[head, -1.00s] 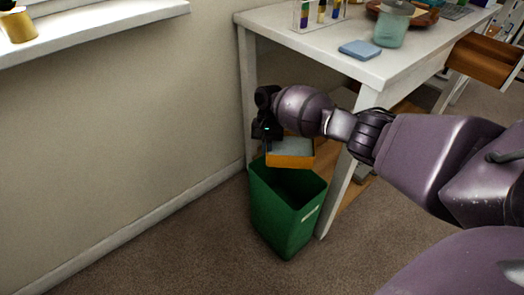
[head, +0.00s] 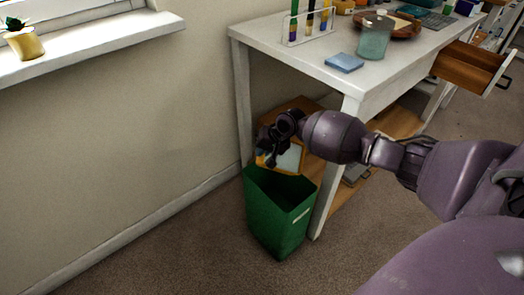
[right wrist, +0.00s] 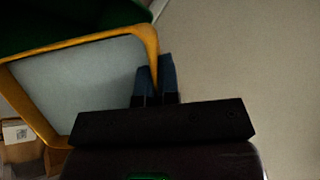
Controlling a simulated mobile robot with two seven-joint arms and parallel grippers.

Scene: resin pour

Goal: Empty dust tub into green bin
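The dust tub (head: 291,158), with an orange-yellow rim and a pale grey inside, is steeply tilted above the green bin (head: 280,228). My right gripper (head: 270,154) is shut on the tub's rim at its left side in the head view. In the right wrist view the dark blue fingers (right wrist: 156,82) pinch the yellow rim of the tub (right wrist: 75,88). The green bin (right wrist: 70,18) shows there at the top left. I cannot tell whether the grey in the tub is dust or its bare floor. The bin's bottom inside is hidden. My left gripper is not in view.
The white table (head: 300,62) stands over a wooden lower shelf (head: 345,200), close behind the bin. A blue block (head: 344,63), a jar (head: 374,40) and a tube rack (head: 309,30) stand on top. An open drawer (head: 470,68) juts out at the right. Carpet is clear in front.

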